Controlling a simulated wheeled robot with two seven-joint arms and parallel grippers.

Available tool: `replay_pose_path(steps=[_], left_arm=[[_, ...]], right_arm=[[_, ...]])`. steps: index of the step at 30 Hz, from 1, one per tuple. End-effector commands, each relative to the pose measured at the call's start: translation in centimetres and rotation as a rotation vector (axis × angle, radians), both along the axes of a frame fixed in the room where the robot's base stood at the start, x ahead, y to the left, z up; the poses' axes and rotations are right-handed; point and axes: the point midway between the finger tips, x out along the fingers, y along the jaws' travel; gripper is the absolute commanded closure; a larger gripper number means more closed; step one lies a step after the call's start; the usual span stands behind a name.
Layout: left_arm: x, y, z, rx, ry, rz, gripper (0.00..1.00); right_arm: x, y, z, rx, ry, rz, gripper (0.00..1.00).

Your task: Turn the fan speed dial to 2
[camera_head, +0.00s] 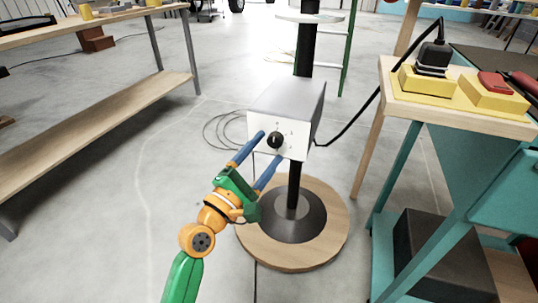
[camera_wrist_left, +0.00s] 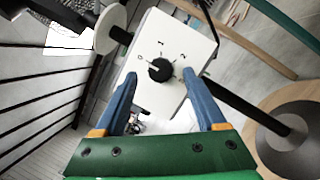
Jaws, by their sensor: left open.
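The fan speed dial (camera_head: 274,141) is a black round knob on the white front of a box (camera_head: 288,97) mounted on a dark pole. In the left wrist view, the dial (camera_wrist_left: 160,69) has printed numbers around it, and its light pointer mark seems to face the 0. My left gripper (camera_head: 268,147), green with blue fingers, is open in front of the panel. Its fingertips lie on either side of the dial, just short of it in the picture. Contact with the dial cannot be made out. My right gripper is not in view.
The pole stands on a round wooden base (camera_head: 334,238). A black cable runs to the fan box. A wooden bench (camera_head: 110,107) stands left.

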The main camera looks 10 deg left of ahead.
Motion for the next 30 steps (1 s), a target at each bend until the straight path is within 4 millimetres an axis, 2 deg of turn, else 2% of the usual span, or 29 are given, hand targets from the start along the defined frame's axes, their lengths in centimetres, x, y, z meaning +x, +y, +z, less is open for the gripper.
replay_pose_path(steps=[4, 11, 14, 19, 20, 30], left_arm=[[1.42, -0.67, 0.26, 0.001, 0.0, 0.0, 0.27], [1.61, -0.75, 0.27, 0.003, 0.002, 0.001, 0.27], [1.6, -0.75, 0.25, 0.004, 0.001, 0.001, 0.52], [1.59, -0.73, 0.24, 0.004, 0.001, 0.001, 0.97], [1.59, -0.73, 0.24, 0.004, 0.001, 0.001, 1.0], [1.61, -0.66, 0.43, 0.055, -0.009, 0.003, 1.0]], right_arm=[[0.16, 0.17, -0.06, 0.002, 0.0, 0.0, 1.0], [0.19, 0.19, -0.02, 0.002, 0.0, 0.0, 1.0], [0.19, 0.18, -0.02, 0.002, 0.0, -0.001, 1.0], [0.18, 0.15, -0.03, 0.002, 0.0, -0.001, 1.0], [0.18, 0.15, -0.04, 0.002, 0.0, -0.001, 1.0], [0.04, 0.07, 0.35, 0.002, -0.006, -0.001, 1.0]])
